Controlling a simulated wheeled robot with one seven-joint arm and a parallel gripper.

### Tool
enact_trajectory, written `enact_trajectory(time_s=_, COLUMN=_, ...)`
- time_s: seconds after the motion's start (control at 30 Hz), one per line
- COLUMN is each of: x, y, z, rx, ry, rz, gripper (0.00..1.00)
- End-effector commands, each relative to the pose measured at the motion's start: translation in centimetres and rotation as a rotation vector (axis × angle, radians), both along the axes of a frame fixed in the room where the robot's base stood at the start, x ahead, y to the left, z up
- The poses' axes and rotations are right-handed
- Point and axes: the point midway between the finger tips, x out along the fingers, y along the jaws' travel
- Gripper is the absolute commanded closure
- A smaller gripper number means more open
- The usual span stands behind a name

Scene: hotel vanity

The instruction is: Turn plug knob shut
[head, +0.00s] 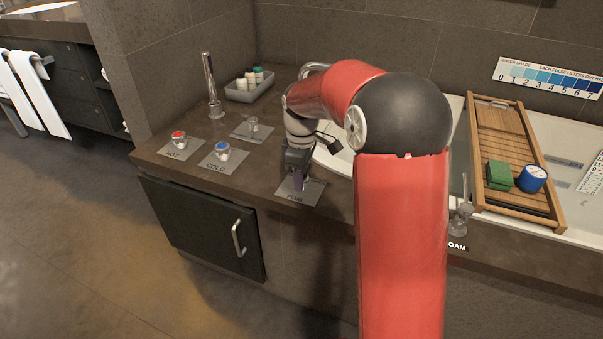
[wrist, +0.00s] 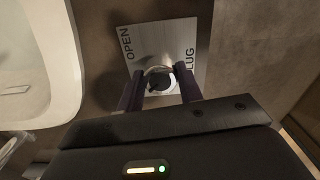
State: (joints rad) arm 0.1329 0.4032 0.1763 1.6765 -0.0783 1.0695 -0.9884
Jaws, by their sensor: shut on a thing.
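The plug knob (wrist: 156,78) is a round metallic knob on a square metal plate (wrist: 165,36) marked OPEN and, partly hidden, PLUG. In the wrist view my gripper (wrist: 159,84) has one dark finger on each side of the knob and is shut on it. In the head view my gripper (head: 298,181) points down over the plug plate (head: 311,193), on the counter beside the tub. There the knob is hidden behind the fingers. I cannot tell the knob's exact turn angle.
The hot knob (head: 179,140) and cold knob (head: 222,151) stand to the left on the counter, with another knob (head: 253,124) behind them. A tall spout (head: 211,88) and a bottle tray (head: 249,92) are farther back. A wooden bath tray (head: 508,140) spans the tub at right.

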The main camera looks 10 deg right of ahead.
Motion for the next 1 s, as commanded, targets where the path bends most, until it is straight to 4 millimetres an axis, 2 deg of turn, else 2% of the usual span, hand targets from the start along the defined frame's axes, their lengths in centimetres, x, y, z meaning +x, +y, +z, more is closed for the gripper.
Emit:
enact_trajectory(time_s=0.43, x=0.1, y=0.07, z=0.1, rx=0.001, ry=-0.005, rz=0.013, gripper=0.87)
enact_trajectory(time_s=0.47, x=0.1, y=0.07, z=0.1, rx=0.001, ry=-0.005, rz=0.013, gripper=0.63)
enact_trajectory(time_s=0.6, x=0.08, y=0.06, z=0.08, rx=0.0, ry=-0.004, rz=0.012, gripper=0.45)
enact_trajectory(time_s=0.87, x=0.04, y=0.02, z=0.05, rx=0.0, ry=-0.001, rz=0.011, gripper=0.43)
enact_trajectory(time_s=1.0, x=0.07, y=0.03, z=0.92, rx=-0.001, ry=-0.003, rz=0.011, gripper=0.43)
